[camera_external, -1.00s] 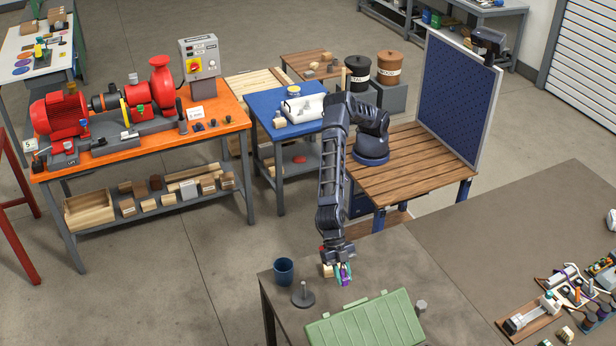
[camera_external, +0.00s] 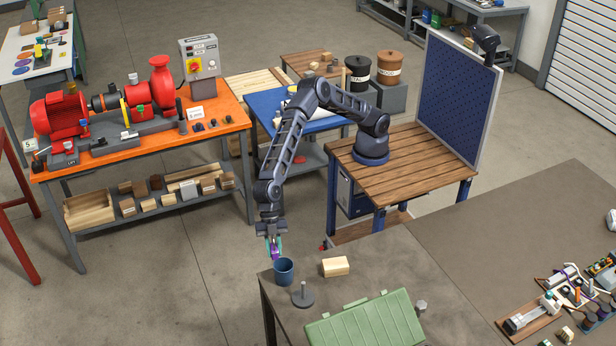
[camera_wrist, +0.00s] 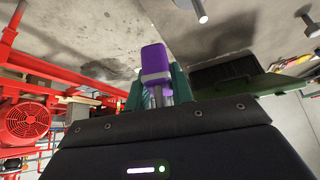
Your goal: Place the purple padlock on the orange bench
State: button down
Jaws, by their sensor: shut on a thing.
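The purple padlock (camera_wrist: 155,62) is between the teal fingers of my gripper (camera_wrist: 157,88) in the wrist view, with its metallic shackle toward the palm. In the external view my gripper (camera_external: 275,247) is shut on the padlock (camera_external: 275,254), which shows as a small purple patch. The gripper is held just behind and above the blue cup (camera_external: 284,271) at the grey table's far left corner. The orange bench (camera_external: 216,127) stands to the left, apart from the gripper.
The bench carries a red motor (camera_external: 60,118), a pump, a control box (camera_external: 200,60) and small parts along its front right. A blue table (camera_external: 268,103) stands right of it. A wooden block (camera_external: 336,266) and a green case (camera_external: 365,322) are on the grey table. Open floor lies between.

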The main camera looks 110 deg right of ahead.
jog(key=w+d+m+t, duration=0.1)
jog(key=w+d, duration=0.3)
jog(key=d, duration=0.7)
jog(key=w+d+r+m, duration=0.1)
jog(key=w+d, duration=0.3)
jog(key=d, duration=0.6)
jog(key=w+d+m+t, duration=0.15)
jog(key=w+d, duration=0.35)
jog(key=d, duration=0.6)
jog(key=d+m+t+h, duration=0.15)
jog(key=d+m, duration=0.25)
jog(key=d, duration=3.1)
jog(key=s+d+r+m+h, duration=0.1)
jog(key=s+d, duration=0.2)
jog(key=d, duration=0.5)
jog(key=s+d+m, duration=0.1)
jog(key=s+d, duration=0.2)
jog(key=d, duration=0.5)
jog(key=m+t+h, duration=0.1)
jog(key=m+h, duration=0.3)
jog(key=m, duration=0.2)
send_over(240, 122)
jog(key=s, duration=0.3)
jog(key=f, duration=1.9)
jog(key=shift+w+d+f, duration=0.1)
jog(key=shift+w+f, duration=0.1)
jog(key=shift+w, duration=0.05)
